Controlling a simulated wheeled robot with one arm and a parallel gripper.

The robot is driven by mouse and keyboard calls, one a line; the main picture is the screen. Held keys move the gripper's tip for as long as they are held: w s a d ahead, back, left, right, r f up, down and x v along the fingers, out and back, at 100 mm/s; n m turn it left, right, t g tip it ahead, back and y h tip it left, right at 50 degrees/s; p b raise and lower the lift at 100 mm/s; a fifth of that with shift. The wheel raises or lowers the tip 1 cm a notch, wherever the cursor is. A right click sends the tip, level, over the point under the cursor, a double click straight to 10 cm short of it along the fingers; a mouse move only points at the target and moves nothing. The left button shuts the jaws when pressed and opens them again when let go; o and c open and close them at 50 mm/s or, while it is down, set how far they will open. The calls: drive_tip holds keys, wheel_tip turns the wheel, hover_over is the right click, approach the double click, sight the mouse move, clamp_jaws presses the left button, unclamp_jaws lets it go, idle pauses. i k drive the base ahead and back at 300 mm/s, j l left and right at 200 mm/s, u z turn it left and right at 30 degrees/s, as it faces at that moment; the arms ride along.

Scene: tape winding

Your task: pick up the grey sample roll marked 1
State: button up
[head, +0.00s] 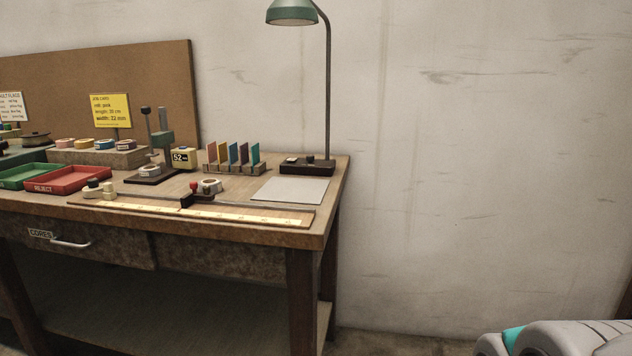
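No mark 1 is readable on any roll at this size. A pale grey-white roll (209,186) lies on the bench just behind the long measuring board. Another pale roll (149,170) sits at the foot of a small dark-based upright stand (163,150). Several small rolls stand in a row on a wooden block (90,157) at the back left; one of them (125,145) looks bluish-white. I cannot tell which is the grey sample roll. My gripper is not in view; only grey and teal parts of my arm show at the bottom right.
The wooden bench (333,190) ends at the right. A red REJECT tray (70,180) and a green tray (28,178) are at left. A measuring board (240,213) runs along the front. Upright coloured cards (233,155) and a lamp (327,90) stand behind a grey sheet (290,190).

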sight(147, 171)
drive_tip(key=u, duration=1.35)
